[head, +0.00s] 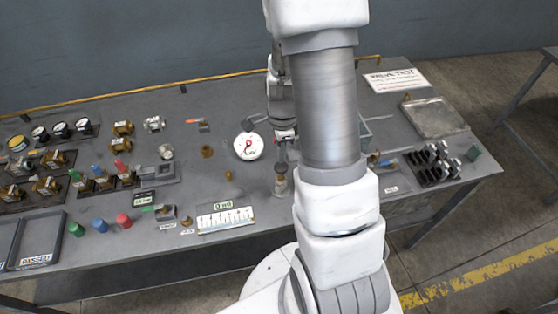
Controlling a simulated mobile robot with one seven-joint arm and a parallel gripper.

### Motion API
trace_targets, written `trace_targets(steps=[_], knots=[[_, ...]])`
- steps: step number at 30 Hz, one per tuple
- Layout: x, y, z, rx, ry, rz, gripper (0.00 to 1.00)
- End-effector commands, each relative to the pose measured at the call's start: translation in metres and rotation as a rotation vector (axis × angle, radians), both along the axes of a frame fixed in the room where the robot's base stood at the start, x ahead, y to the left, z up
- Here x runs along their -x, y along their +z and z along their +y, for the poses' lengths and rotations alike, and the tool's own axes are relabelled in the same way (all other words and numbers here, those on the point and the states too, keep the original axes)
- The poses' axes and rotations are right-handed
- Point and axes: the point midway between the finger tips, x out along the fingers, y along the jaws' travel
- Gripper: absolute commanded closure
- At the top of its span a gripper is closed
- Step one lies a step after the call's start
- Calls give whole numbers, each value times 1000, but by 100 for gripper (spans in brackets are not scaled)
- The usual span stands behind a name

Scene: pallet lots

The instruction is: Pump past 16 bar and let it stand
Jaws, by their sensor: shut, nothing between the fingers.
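A round white gauge (248,146) with red marks on its dial lies face up near the middle of the bench; its reading is too small to tell. My gripper (284,150) points down just right of the gauge, shut and empty. A small metal fitting (280,184) stands on the bench below my gripper; I cannot tell whether they touch. A grey-green box (377,130) shows partly to the right, behind my arm. My arm hides the middle of the bench, so I cannot make out a pump handle.
Valves and brass fittings (122,128) fill the left side, with coloured caps (124,220) in front. A "PASSED" tray (41,240) sits at the left edge. A scale panel (226,219) lies at the front. A grey tray (434,118) and dark rack (434,164) are at the right.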

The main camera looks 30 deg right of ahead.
Motion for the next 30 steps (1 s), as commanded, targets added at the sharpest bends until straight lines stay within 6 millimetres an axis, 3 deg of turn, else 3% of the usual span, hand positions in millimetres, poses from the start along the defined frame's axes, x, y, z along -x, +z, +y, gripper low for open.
trace_targets(steps=[6,13,30], knots=[[-1,40,0,2,2,-6,100],[0,69,0,2,1,-4,100],[0,77,0,1,0,-2,100]])
